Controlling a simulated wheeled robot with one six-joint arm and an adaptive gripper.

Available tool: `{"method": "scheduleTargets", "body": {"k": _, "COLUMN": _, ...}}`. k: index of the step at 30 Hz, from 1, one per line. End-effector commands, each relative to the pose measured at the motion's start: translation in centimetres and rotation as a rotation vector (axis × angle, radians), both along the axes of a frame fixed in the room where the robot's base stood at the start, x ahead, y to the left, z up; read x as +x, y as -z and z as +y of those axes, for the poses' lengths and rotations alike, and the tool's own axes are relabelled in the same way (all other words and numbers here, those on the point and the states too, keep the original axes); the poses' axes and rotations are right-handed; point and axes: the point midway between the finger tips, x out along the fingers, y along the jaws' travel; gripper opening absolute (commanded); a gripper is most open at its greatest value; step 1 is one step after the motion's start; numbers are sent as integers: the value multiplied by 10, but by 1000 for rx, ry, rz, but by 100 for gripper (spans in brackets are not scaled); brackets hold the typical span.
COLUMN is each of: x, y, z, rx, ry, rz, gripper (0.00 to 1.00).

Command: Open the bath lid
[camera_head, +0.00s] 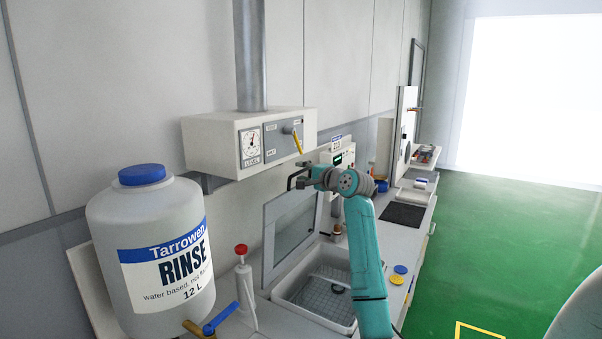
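The bath (341,325) is a pale sink-like basin set in the bench, with a grid and a small dark round item inside. Its lid (267,246), a light-framed panel with a grey window, stands raised and steeply tilted along the bath's wall side, so the basin is uncovered. My gripper (296,178) is just above the lid's upper edge, pointing left. Its dark fingers look apart with nothing between them. Whether they touch the lid is unclear. My teal arm hides the right part of the bath.
A large RINSE bottle (150,240) and a white bottle with a red cap (243,290) stand at the left. A wall box (222,146) with a gauge and a yellow-handled knob hangs above. Blue and yellow discs (398,275) lie at right. Green floor (500,250) is open.

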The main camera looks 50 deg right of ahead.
Motion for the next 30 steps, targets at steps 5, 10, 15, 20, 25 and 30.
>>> {"method": "scheduleTargets", "body": {"k": 5, "x": 11, "y": 1, "z": -3, "rx": 0, "ry": -1, "rz": 0, "gripper": 37}}
{"method": "scheduleTargets", "body": {"k": 10, "x": 13, "y": 1, "z": -4, "rx": -1, "ry": 0, "rz": -1, "gripper": 37}}
{"method": "scheduleTargets", "body": {"k": 15, "x": 13, "y": 1, "z": -4, "rx": -1, "ry": 0, "rz": -1, "gripper": 27}}
{"method": "scheduleTargets", "body": {"k": 20, "x": 13, "y": 1, "z": -4, "rx": 0, "ry": 0, "rz": -1, "gripper": 0}}
{"method": "scheduleTargets", "body": {"k": 25, "x": 12, "y": 1, "z": -4, "rx": 0, "ry": 0, "rz": 0, "gripper": 0}}
{"method": "scheduleTargets", "body": {"k": 30, "x": 8, "y": 3, "z": -5, "rx": 1, "ry": 1, "rz": -11, "gripper": 0}}
